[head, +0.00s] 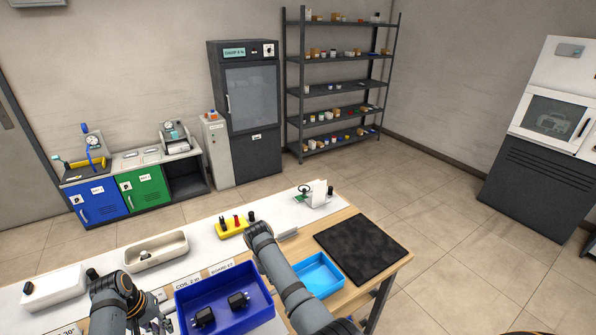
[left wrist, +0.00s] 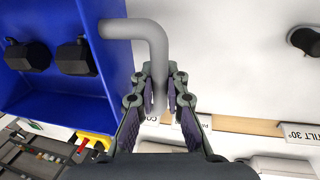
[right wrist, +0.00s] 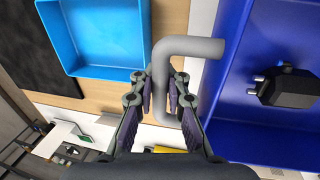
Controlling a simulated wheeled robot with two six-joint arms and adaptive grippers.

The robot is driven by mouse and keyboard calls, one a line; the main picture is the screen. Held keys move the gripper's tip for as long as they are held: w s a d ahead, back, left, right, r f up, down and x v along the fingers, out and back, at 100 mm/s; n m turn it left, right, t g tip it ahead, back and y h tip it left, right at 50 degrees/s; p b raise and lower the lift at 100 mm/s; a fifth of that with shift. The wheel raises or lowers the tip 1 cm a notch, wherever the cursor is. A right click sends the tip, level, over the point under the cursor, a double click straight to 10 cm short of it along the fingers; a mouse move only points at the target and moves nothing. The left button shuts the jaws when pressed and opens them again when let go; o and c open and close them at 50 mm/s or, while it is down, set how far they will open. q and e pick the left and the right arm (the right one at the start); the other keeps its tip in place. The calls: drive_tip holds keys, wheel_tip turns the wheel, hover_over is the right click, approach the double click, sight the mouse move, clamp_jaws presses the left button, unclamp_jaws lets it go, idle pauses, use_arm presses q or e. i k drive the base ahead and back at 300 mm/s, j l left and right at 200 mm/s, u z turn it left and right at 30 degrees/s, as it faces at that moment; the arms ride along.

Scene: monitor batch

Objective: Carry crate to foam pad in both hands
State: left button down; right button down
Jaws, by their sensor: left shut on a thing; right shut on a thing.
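The dark blue crate (head: 252,313) is at the table's front, with two black parts (head: 238,300) inside. It looks level; I cannot tell whether it is off the table. My left gripper (left wrist: 158,82) is shut on the crate's grey bent handle (left wrist: 150,32) on one side. My right gripper (right wrist: 163,85) is shut on the opposite grey handle (right wrist: 192,47). In the head view the right jaws are hidden behind my wrist. The black foam pad (head: 361,247) lies flat and bare at the table's right end, apart from the crate.
A light blue tray (head: 320,271) lies between crate and pad, close to my right arm. Behind are a white bin (head: 156,251), a yellow holder (head: 234,229) and a small white fixture (head: 316,192). The table's right edge is just past the pad.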

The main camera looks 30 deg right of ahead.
sight(360, 243)
drive_tip(key=k+l, duration=0.1)
drive_tip(key=l, duration=0.3)
drive_tip(key=k+l, duration=0.1)
drive_tip(key=l, duration=0.3)
drive_tip(key=k+l, duration=0.1)
drive_tip(key=l, duration=0.3)
drive_tip(key=k+l, duration=0.1)
drive_tip(key=l, duration=0.3)
drive_tip(key=k+l, duration=0.1)
drive_tip(key=l, duration=0.3)
drive_tip(key=k+l, duration=0.15)
drive_tip(key=l, duration=0.9)
drive_tip(key=i, duration=0.9)
